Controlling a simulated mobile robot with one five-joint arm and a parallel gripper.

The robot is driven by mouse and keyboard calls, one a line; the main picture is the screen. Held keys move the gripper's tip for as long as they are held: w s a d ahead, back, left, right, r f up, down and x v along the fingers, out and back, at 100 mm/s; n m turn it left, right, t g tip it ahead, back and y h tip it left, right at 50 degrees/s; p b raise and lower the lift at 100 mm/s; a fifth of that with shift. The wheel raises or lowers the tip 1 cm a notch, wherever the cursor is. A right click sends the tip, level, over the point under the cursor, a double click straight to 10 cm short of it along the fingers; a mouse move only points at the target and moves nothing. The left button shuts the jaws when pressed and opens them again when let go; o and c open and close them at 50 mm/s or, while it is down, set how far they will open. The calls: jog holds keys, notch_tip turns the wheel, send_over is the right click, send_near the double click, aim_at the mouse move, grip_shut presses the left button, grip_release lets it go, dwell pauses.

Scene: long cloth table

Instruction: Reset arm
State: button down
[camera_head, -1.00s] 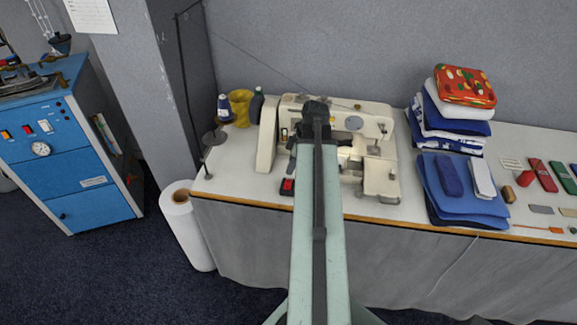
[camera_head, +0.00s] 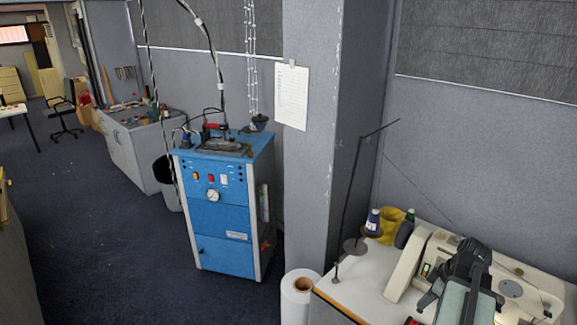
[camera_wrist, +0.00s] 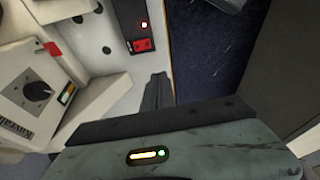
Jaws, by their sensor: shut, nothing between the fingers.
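My gripper (camera_wrist: 157,88) shows in the wrist view as dark fingers pressed together, with nothing between them. They point over the edge of the white work surface, beside a cream sewing machine (camera_wrist: 70,25). In the head view only the dark wrist end and part of the pale green arm, both mine, show at the lower right. They overlap the front of the sewing machine (camera_head: 512,290); the fingertips are hard to make out there.
The white table (camera_head: 350,290) carries a blue thread cone (camera_head: 373,220) and a yellow holder (camera_head: 391,226). A white roll (camera_head: 298,300) stands beside the table. A blue cabinet (camera_head: 222,215) stands left of a grey pillar (camera_head: 325,150). Dark floor (camera_head: 105,240) lies open at the left.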

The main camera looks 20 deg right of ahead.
jog(key=w+a+f+n+g, duration=0.1)
jog(key=w+a+n, duration=0.1)
jog(key=w+a, duration=0.5)
jog(key=w+a+n, duration=0.2)
jog(key=w+a, duration=0.2)
jog(key=a, duration=0.8)
jog(key=a+f+m+g+h+b, duration=0.1)
jog(key=a+m+h, duration=0.1)
jog(key=a+m, duration=0.9)
jog(key=w+a, duration=0.1)
jog(key=a, duration=0.7)
jog(key=shift+a+f, duration=0.15)
jog(key=shift+a, duration=0.15)
